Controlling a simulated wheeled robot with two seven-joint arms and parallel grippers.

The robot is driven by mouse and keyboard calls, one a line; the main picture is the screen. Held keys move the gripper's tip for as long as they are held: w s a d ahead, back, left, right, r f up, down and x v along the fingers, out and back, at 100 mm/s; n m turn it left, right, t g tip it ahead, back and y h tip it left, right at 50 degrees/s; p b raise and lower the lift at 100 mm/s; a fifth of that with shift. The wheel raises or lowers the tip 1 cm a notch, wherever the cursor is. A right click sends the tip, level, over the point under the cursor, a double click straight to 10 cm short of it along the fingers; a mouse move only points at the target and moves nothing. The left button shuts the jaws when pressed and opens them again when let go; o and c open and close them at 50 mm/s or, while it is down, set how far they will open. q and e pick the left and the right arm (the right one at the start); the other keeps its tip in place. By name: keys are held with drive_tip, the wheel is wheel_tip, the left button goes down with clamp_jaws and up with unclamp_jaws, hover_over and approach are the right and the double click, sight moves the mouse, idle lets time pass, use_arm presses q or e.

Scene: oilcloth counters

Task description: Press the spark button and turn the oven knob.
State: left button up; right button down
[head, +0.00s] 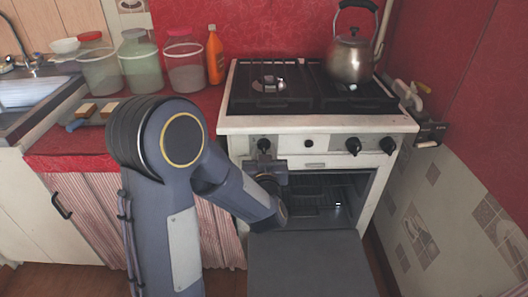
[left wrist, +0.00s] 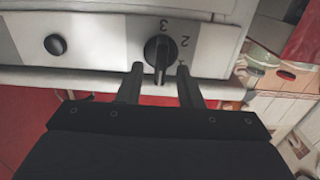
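The oven knob (left wrist: 158,52) is black, with the numbers 2 and 3 beside it in the left wrist view; in the head view it is the leftmost knob (head: 264,145) on the white stove panel. My left gripper (left wrist: 160,74) is open, one finger on each side of the knob's handle, with visible gaps. In the head view the left gripper (head: 266,163) is just below and in front of that knob. The dark round spark button (left wrist: 55,44) is left of the knob in the wrist view. My right gripper is not in view.
The oven door (head: 308,265) hangs open in front. Two more knobs (head: 353,146) are on the panel's right. A kettle (head: 350,58) stands on the stove. Jars (head: 140,65) and an orange bottle (head: 215,55) stand on the red counter (head: 65,160) at left.

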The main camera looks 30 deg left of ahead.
use_arm(q)
drive_tip(key=shift+w+a, duration=0.25)
drive_tip(key=shift+w, duration=0.1)
clamp_jaws()
